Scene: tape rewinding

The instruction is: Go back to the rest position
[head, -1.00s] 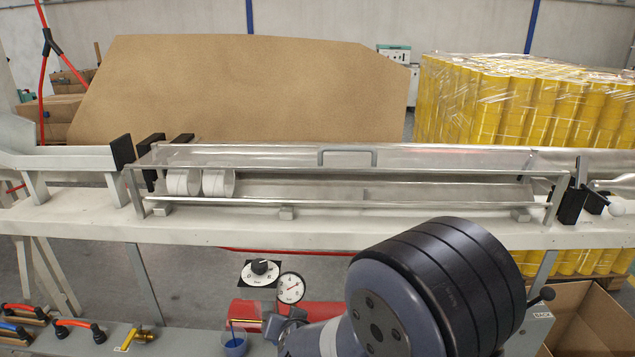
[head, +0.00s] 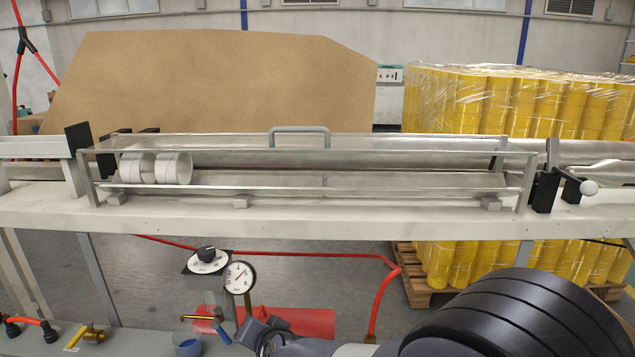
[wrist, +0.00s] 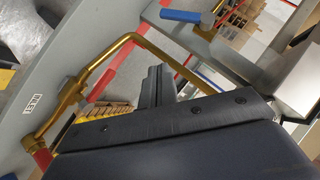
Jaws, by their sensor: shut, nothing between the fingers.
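My gripper (wrist: 157,88) shows in the wrist view as a dark jaw bar with narrow black fingers close together. It is shut and holds nothing. In the head view only my dark arm link shows at the lower right; the gripper itself is out of that picture. In the wrist view a bent brass pipe (wrist: 104,62) runs close beside the gripper, and I cannot tell whether they touch. A blue-handled lever (wrist: 180,16) is above the fingers.
A long clear-covered trough (head: 320,183) with white rolls (head: 155,168) at its left end spans the bench (head: 300,222). Below are a gauge (head: 239,276), a dial (head: 208,258) and red hose (head: 385,290). Yellow rolls (head: 490,105) stand behind, right.

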